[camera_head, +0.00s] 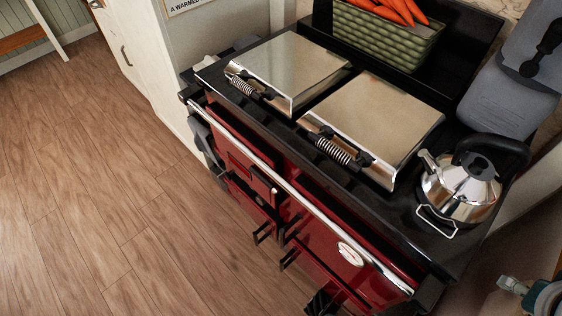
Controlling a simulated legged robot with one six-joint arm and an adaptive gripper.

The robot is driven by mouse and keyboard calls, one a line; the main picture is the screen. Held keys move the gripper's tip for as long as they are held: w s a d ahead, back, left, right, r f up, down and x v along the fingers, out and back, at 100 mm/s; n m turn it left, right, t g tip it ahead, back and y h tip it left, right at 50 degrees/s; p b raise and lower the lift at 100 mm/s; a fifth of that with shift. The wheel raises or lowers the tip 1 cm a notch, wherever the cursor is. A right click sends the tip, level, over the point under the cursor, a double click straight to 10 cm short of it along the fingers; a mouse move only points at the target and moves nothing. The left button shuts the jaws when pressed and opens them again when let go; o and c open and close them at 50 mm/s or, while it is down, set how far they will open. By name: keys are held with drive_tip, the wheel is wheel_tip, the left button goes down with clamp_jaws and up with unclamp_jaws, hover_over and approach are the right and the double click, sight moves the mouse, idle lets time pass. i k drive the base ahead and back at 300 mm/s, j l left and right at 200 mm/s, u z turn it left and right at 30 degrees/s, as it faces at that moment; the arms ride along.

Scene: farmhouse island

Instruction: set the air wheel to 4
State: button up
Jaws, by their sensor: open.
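The red range cooker (330,262) stands across the middle and right, with a black top and a chrome front rail. I cannot make out an air wheel or its numbers on the cooker's front, which I see steeply from above. Black door handles or latches stick out from the front. A dark ribbed shape (325,301) shows low on the front at the bottom edge; I cannot tell what it is. I see no gripper that I can identify.
Two chrome lids (285,65) (382,118) lie closed on top. A steel kettle (461,190) stands at the right end. A green basket (385,42) of carrots stands behind. Grey rounded items (508,98) are at the right. The wooden floor (95,190) is clear.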

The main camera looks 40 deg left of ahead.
sight(261, 201)
drive_tip(key=k+l+u, duration=0.15)
drive_tip(key=u, duration=0.25)
drive_tip(key=k+l+u, duration=0.1)
drive_tip(key=u, duration=0.3)
drive_tip(key=j+u, duration=0.15)
drive_tip(key=u, duration=0.95)
drive_tip(key=j+z, duration=0.45)
drive_tip(key=j, duration=0.6)
drive_tip(key=i+j+u, duration=0.35)
drive_tip(key=i+j, duration=0.05)
drive_tip(key=j, duration=0.05)
